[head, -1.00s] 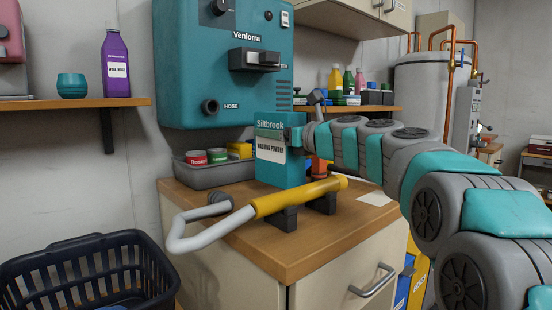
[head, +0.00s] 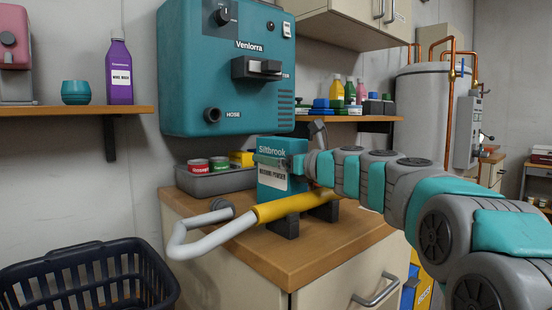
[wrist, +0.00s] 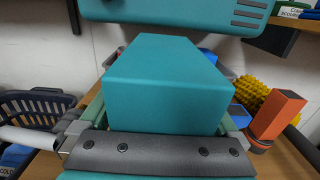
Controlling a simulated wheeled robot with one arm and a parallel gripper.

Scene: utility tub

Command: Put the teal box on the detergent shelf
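The teal box (head: 272,183), a washing powder carton, is above or on the wooden counter, behind a yellow-handled grey pipe. Its lower edge is partly hidden, so I cannot tell whether it touches the counter. My gripper (head: 285,162) is around its upper part, and in the wrist view the box (wrist: 168,85) fills the space between the two fingers. The box looks slightly tilted in the head view. A wooden shelf (head: 40,110) at the left holds a purple wash bottle (head: 119,70) and a teal cup (head: 76,92). Another shelf (head: 345,118) behind holds several bottles and boxes.
The yellow-handled pipe (head: 290,207) rests on dark stands at the counter's front. A grey tray (head: 215,181) with tins stands left of the box. A teal wall machine (head: 225,65) hangs above. A dark basket (head: 90,275) is at lower left. The left shelf has bare room left of the cup.

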